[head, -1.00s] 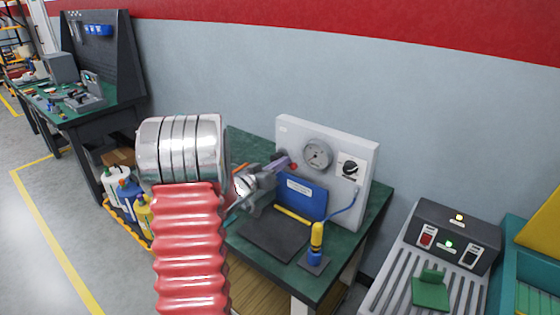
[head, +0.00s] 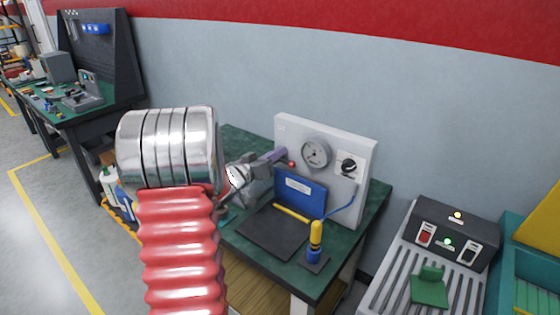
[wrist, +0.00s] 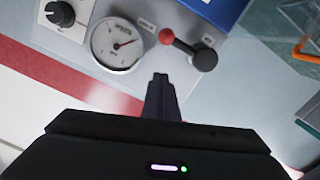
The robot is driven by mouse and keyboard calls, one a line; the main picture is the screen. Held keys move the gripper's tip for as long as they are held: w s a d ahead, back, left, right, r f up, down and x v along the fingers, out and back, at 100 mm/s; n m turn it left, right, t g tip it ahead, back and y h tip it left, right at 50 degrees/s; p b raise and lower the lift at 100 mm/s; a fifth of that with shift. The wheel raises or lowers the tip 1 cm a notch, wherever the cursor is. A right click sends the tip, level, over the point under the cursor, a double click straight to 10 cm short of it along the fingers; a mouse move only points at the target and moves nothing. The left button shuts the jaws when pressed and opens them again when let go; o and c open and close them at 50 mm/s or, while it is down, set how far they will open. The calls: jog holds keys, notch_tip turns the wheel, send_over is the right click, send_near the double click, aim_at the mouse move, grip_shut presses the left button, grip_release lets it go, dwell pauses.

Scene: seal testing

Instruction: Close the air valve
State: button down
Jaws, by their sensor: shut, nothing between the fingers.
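The air valve is a dark lever with a red knob on its end (wrist: 166,37) and a dark round hub (wrist: 204,58), on the front of a light grey panel (head: 285,128). In the wrist view the lever runs from the hub toward the gauge. In the head view only the red knob (head: 291,164) shows clearly, and my gripper hides most of the lever. My gripper (wrist: 160,80) is shut and empty, its fingertips close to the red knob with a gap showing in the wrist view. In the head view the gripper (head: 284,152) is just above and left of the knob.
A round gauge (head: 315,154) and a black dial (head: 349,165) are on the panel. Below are a blue plate (head: 300,194), a yellow bar (head: 293,213) and an upright blue-and-yellow cylinder (head: 315,241) with a blue hose. A dark mat (head: 272,232) lies on the green bench.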

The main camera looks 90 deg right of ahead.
jog(key=v, duration=0.9)
jog(key=shift+a, duration=0.15)
jog(key=shift+w, duration=0.1)
dwell(0.4)
